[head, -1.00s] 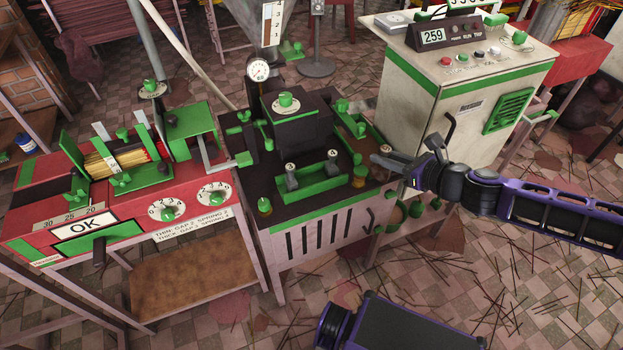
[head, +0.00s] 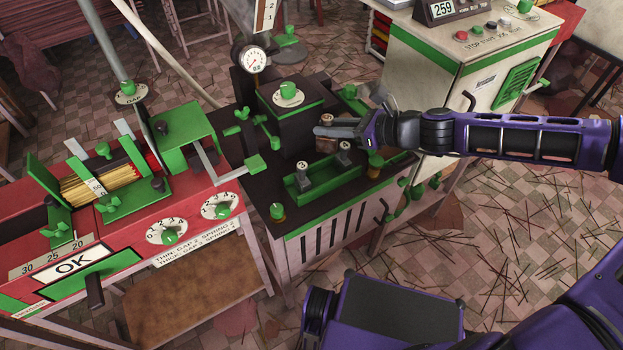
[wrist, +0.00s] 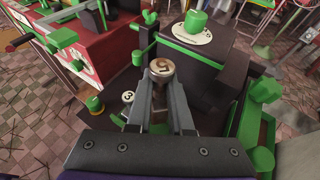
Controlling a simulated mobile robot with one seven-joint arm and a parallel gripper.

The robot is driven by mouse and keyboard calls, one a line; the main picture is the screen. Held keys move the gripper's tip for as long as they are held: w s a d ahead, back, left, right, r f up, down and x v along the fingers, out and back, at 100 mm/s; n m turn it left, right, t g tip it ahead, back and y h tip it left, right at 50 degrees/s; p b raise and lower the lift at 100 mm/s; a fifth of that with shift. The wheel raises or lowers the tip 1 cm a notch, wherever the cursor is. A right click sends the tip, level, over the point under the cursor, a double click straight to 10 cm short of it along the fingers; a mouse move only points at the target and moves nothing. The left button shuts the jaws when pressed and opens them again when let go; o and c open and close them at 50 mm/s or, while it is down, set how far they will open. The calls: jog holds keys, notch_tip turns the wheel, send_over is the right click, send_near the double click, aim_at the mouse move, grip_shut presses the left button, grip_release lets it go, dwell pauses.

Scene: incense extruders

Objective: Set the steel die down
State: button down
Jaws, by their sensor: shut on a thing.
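The steel die (wrist: 162,67) is a short metal cylinder with a dark mark on its top. My gripper (wrist: 161,88) is shut on it. In the head view my gripper (head: 328,130) comes in from the right, and the die (head: 326,119) shows small at its tips. It is beside the black press block and behind the green tray (head: 322,182) on the dark bench top. Whether the die touches the surface below is hidden. In the tray stand two more dies, one at the left (head: 302,166) marked 3 and one at the right (head: 344,147).
The black press block (head: 290,120) with a green knob rises just left of my gripper. A pressure gauge (head: 254,61) stands behind it. The red machine (head: 190,225) is at the left, and the cream cabinet (head: 440,70) at the right. Bare dark bench (head: 255,185) shows left of the tray.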

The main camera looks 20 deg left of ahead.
jog(key=shift+a+f+b, duration=0.3)
jog(key=shift+a+f, duration=0.05)
jog(key=shift+f, duration=0.4)
notch_tip(320, 180, down, 10)
jog(key=shift+r+b, duration=0.15)
jog(key=shift+b, duration=0.95)
jog(key=c, duration=0.9)
grip_release()
jog(key=shift+f, duration=0.2)
